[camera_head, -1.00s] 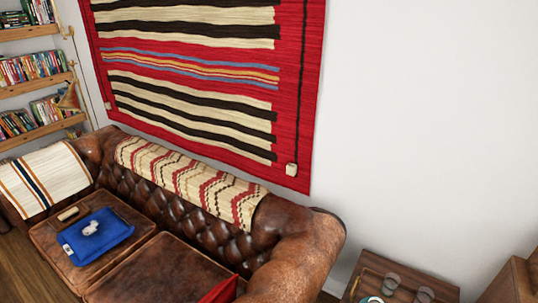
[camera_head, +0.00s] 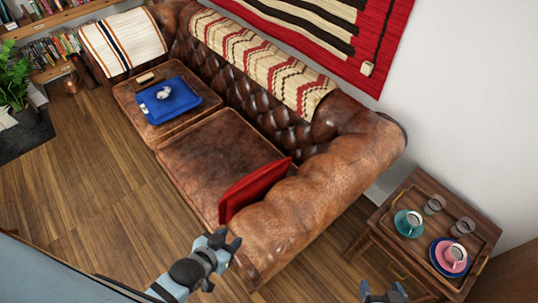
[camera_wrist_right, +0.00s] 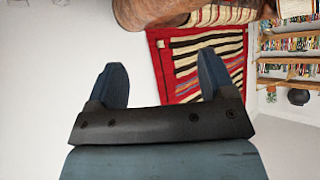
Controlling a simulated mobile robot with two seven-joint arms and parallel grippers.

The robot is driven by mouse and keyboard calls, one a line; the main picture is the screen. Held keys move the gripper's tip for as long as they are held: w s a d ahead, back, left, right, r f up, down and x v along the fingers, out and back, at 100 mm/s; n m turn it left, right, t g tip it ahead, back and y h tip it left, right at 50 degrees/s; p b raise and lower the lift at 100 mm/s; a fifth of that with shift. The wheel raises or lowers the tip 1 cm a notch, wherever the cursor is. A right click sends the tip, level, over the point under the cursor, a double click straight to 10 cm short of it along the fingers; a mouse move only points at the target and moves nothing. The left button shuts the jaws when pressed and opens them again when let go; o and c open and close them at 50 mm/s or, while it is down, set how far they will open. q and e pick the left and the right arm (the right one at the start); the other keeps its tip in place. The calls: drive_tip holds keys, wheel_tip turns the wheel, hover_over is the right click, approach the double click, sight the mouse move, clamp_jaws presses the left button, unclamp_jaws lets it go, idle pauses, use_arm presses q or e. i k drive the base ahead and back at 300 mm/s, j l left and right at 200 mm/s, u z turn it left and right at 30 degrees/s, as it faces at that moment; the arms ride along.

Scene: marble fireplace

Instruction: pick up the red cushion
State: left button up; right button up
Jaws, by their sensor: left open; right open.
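The red cushion (camera_head: 254,188) leans upright against the inner side of the brown leather sofa's near right armrest, on the seat. My left gripper (camera_head: 229,243) is open and empty, in front of the sofa and just below the cushion in the head view. It is apart from the cushion. My right gripper (camera_head: 384,291) shows only in part at the bottom edge of the head view, near the side table. In the right wrist view its two fingers (camera_wrist_right: 162,78) are spread apart with nothing between them. The cushion is not visible in the right wrist view.
The sofa's rounded armrest (camera_head: 330,185) rises beside the cushion. A wooden side table (camera_head: 395,250) with cups and glasses stands at the right. Wooden floor (camera_head: 110,215) is clear in front of the sofa.

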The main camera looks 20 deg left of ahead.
sight(253, 187)
drive_tip(key=k+l+z, duration=0.15)
drive_tip(key=k, duration=0.5)
drive_tip(key=j+z, duration=0.1)
drive_tip(key=z, duration=0.35)
drive_tip(key=j+z, duration=0.1)
drive_tip(key=z, duration=0.8)
drive_tip(key=k+j, duration=0.1)
drive_tip(key=j, duration=0.85)
drive_tip(key=k+j, duration=0.15)
drive_tip(key=j, duration=0.3)
drive_tip(key=k+j, duration=0.1)
drive_tip(key=j, duration=0.35)
drive_tip(key=k+j, duration=0.1)
drive_tip(key=j, duration=0.35)
